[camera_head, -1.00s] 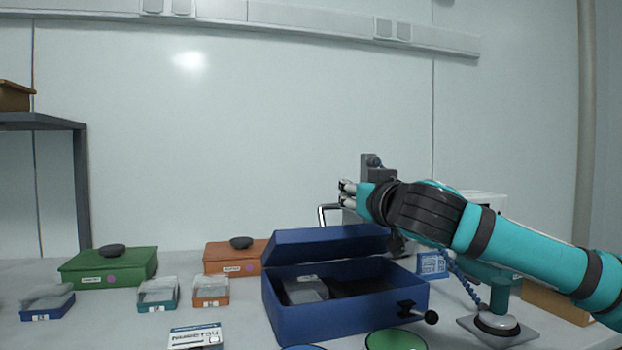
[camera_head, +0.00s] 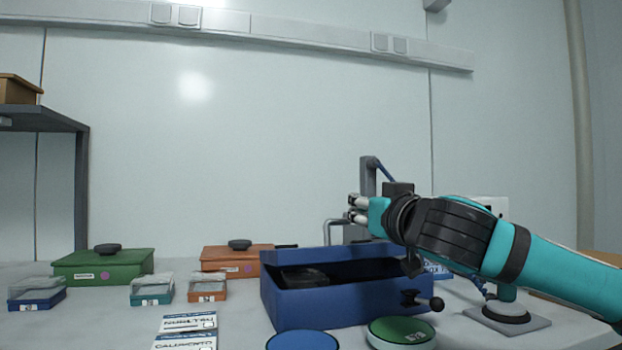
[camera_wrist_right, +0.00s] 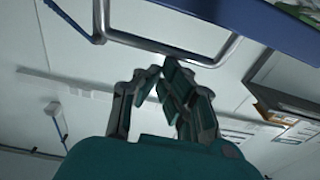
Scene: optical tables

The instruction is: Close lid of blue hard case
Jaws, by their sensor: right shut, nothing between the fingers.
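The blue hard case (camera_head: 340,306) stands on the table right of centre. Its blue lid (camera_head: 362,252) is tilted low over the box, leaving a dark gap at the front. A dark item (camera_head: 303,277) shows inside at the left. My right gripper (camera_head: 352,207) is above and behind the lid, pointing left, with its fingers shut and empty. My forearm and wrist cover the lid's right end. In the right wrist view the shut fingers (camera_wrist_right: 166,76) are just below a metal loop (camera_wrist_right: 190,58) and a blue edge (camera_wrist_right: 255,22). My left gripper is out of view.
A green box (camera_head: 105,267) and an orange box (camera_head: 228,261) stand left of the case, with small clear-lidded boxes before them. Blue (camera_head: 302,341) and green (camera_head: 401,332) discs lie in front. A stand base (camera_head: 508,316) is on the right.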

